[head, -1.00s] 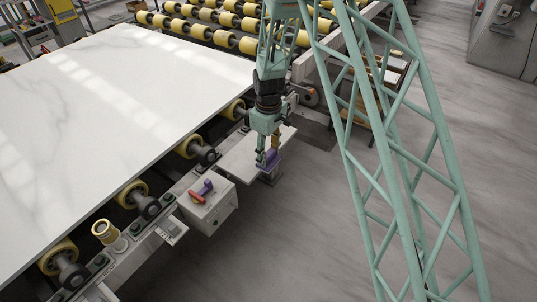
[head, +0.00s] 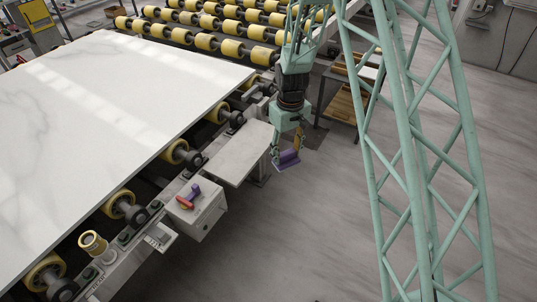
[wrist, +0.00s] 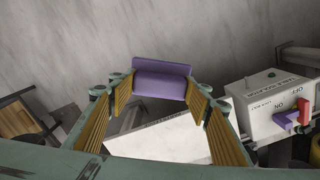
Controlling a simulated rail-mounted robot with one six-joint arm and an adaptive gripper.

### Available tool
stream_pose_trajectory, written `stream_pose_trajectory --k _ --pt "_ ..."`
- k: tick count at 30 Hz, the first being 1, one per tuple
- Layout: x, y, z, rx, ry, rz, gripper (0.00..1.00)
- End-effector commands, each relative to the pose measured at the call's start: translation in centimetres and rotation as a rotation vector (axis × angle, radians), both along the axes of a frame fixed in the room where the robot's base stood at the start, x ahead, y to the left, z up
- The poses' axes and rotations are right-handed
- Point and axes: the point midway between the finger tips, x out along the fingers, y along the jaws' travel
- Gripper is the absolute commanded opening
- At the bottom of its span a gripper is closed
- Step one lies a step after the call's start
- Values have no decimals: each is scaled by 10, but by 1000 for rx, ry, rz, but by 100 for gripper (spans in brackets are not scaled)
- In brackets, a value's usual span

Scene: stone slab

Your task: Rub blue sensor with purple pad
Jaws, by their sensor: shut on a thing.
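The purple pad (head: 286,159) is held in my gripper (head: 287,146), past the outer end of a white shelf and over open floor. In the wrist view the pad (wrist: 162,78) sits between the tips of my two yellow-lined fingers, which are shut on it. Its broad purple face and raised back edge show. I cannot make out a blue sensor in either view.
A control box (head: 196,209) with a red and purple switch stands left of the white shelf (head: 238,153). The stone slab (head: 120,100) lies on yellow rollers. A yellow-topped cylinder (head: 92,243) stands on the rail.

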Motion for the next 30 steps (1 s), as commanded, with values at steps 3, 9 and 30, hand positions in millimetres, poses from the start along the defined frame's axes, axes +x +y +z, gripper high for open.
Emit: stream_pose_trajectory --k 3,9,30 --pt "-10 -33 9 0 -1 -141 37" --pt "-26 -71 19 0 -1 -333 37" --pt "-37 -94 24 0 -1 -451 37"
